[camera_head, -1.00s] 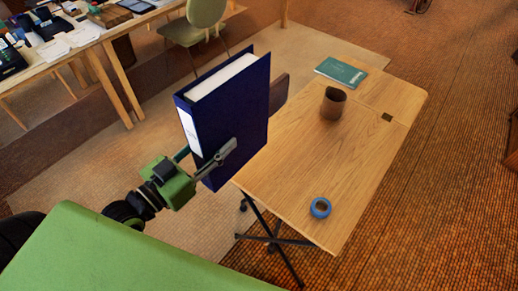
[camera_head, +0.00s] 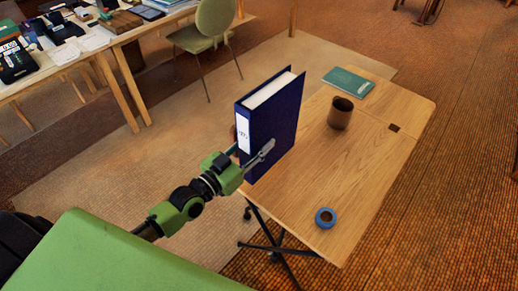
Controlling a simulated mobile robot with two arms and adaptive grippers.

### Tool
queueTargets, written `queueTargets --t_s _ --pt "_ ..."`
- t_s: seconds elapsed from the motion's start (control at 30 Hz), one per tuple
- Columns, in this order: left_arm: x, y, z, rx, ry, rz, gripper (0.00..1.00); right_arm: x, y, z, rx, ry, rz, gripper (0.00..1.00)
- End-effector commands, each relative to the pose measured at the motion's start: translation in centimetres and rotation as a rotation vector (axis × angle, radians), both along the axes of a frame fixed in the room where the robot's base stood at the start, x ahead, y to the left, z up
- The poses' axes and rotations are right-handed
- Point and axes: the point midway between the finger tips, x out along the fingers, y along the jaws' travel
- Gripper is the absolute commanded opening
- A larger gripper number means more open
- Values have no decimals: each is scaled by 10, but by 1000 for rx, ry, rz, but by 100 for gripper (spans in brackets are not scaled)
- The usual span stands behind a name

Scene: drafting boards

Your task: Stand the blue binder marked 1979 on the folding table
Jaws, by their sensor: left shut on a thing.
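The blue binder (camera_head: 276,120) is upright in the head view, with a white spine label (camera_head: 243,134) whose writing is too small to read surely. My left gripper (camera_head: 262,155) is shut on the binder's lower spine side. The binder is at the left edge of the folding table (camera_head: 345,180); I cannot tell whether its bottom touches the top. My right gripper is not in view.
On the table are a brown cup (camera_head: 340,113), a teal book (camera_head: 348,82) at the far end and a blue tape roll (camera_head: 325,217) near the front. The middle of the tabletop is clear. A green chair (camera_head: 214,28) and a cluttered desk (camera_head: 120,38) stand behind.

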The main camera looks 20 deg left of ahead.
Motion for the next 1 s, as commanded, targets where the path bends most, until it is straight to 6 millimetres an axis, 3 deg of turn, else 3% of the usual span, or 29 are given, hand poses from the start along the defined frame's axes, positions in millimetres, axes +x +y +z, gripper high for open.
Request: queueTargets --t_s 0.27,0.67,0.7,0.77,1.0 --pt "5 -1 -30 -1 -7 1 0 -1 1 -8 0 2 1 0" --pt "4 -1 -35 -3 -8 1 0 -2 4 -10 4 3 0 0" --pt "4 -1 -38 0 -1 0 37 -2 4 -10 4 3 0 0" --pt "4 -1 -37 -1 -1 0 51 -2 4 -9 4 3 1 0" --pt "4 -1 -37 -1 0 0 51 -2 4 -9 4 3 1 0"
